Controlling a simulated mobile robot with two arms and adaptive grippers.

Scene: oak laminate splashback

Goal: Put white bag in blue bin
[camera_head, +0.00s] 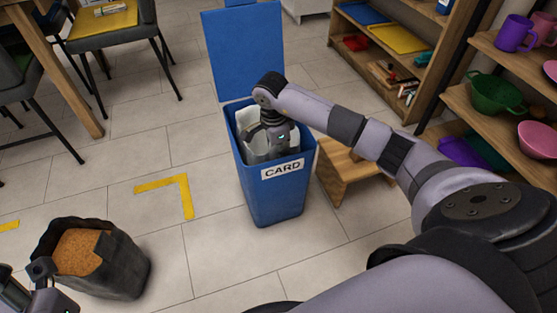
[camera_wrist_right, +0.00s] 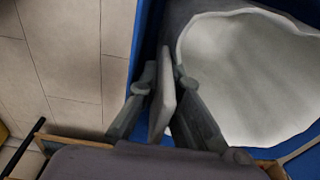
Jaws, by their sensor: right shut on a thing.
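The blue bin (camera_head: 272,201), labelled CARD, stands on the floor with its lid (camera_head: 243,50) raised at the back. The white bag (camera_head: 254,147) is inside the bin's mouth, partly hidden by my right gripper (camera_head: 274,135). In the right wrist view the white bag (camera_wrist_right: 250,75) shows as a wide, pale opening within the blue walls. My right gripper (camera_wrist_right: 164,95) is shut on a thin, pale edge of the bag. My left gripper (camera_head: 42,280) shows only partly at the lower left; its fingers are unclear.
A dark sack (camera_head: 120,265) of brown grains stands at the lower left, beside my left gripper. A wooden stool (camera_head: 345,170) is right of the bin. Shelves (camera_head: 500,110) line the right; chairs stand upper left.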

